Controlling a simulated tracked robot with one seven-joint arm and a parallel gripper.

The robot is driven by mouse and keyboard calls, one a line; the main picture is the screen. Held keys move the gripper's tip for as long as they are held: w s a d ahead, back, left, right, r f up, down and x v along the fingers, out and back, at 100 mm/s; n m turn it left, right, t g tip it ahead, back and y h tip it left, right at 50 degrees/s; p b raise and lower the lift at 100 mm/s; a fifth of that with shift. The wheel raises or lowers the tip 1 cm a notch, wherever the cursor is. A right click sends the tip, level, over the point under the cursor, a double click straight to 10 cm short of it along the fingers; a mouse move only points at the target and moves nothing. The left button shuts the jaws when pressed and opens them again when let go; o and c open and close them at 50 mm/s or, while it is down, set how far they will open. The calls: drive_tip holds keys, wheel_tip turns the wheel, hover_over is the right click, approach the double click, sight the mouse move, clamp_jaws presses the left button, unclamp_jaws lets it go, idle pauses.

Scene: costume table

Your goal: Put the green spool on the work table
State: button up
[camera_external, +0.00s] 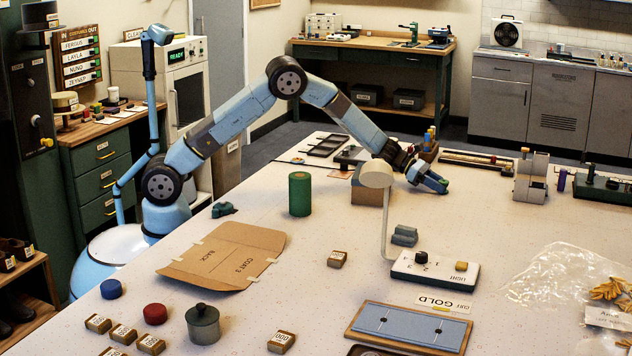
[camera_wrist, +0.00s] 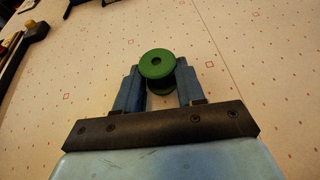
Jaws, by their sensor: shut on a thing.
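A white lamp (camera_external: 376,173) on a switch base (camera_external: 432,270) stands in front of my wrist. A cardboard box (camera_external: 368,193) is left of the gripper. A green cylinder (camera_external: 300,194) stands further left. A grey device (camera_external: 531,178) is at right. Bare table lies right of the gripper.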

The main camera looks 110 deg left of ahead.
drive_tip(key=shift+f, duration=0.1)
drive_tip(key=o, duration=1)
drive_tip(key=shift+s+r, duration=0.25)
drive_tip(key=shift+s, duration=0.1)
drive_tip(key=v, duration=0.2)
drive_tip(key=shift+s+r, duration=0.2)
drive_tip(key=shift+s, duration=0.05)
wheel_tip(320, 180, up, 7)
drive_tip(key=shift+w+f, duration=0.15)
drive_tip(key=shift+w, duration=0.05)
